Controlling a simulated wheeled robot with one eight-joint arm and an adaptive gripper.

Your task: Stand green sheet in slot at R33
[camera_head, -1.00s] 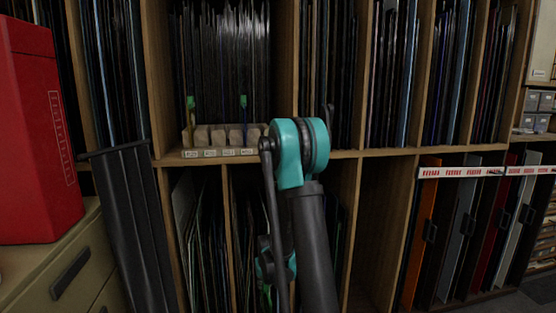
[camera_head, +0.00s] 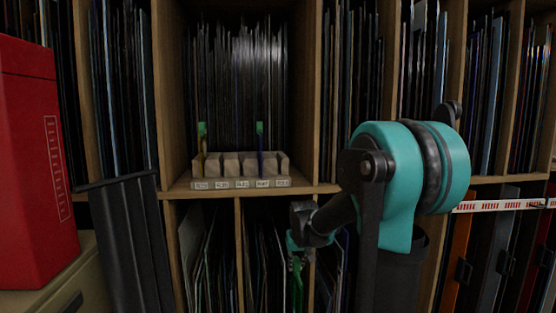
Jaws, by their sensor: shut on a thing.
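The wooden slot rack (camera_head: 240,184) stands on the shelf, with a row of small labels on its front; I cannot read them surely, so I cannot tell which slot is R33. A thin amber-edged sheet (camera_head: 202,155) with a green tab stands at its left end. A blue-edged sheet (camera_head: 260,150) with a green tab stands right of its middle. My gripper (camera_head: 298,256) is below the shelf edge, right of the rack, shut on a narrow green thing, seemingly the green sheet (camera_head: 297,288) seen edge-on. Its lower part leaves the picture.
Wooden uprights (camera_head: 304,120) flank the rack's bay, and many dark sheets (camera_head: 240,80) stand behind it. A red box (camera_head: 35,170) is at left. A dark leaning panel (camera_head: 125,240) stands beside it. More stored sheets fill the lower bays. A red-and-white strip (camera_head: 500,205) crosses at right.

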